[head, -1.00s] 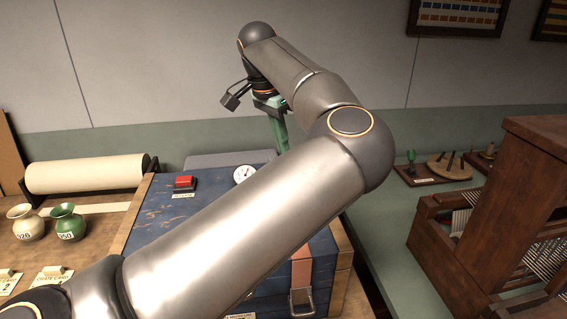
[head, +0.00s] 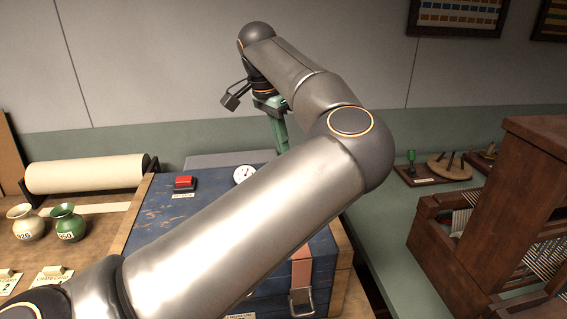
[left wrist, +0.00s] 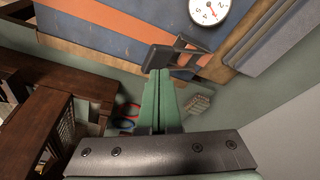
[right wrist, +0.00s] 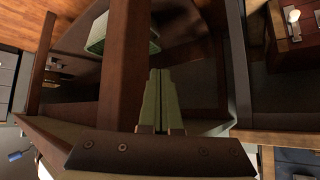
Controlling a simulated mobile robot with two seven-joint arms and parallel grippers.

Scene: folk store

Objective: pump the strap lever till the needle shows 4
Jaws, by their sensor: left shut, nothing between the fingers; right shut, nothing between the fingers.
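The blue crate (head: 155,215) stands in front of me with an orange strap (head: 302,268) down its side. A white dial (head: 244,174) sits on its lid, partly behind my left arm; it also shows in the left wrist view (left wrist: 208,10), with a red needle whose number is too small to read. A dark lever (left wrist: 185,57) lies by the orange strap in the left wrist view; my arm hides it in the head view. My left gripper (left wrist: 161,71) is shut and empty, its tips at the lever's lower end; contact is unclear. My right gripper (right wrist: 160,72) is shut and empty among wooden beams.
A red button (head: 184,181) sits on the lid. A paper roll (head: 85,174) and two vases (head: 66,222) stand at left. A wooden loom (head: 520,200) stands at right. Green bench top is clear between crate and loom.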

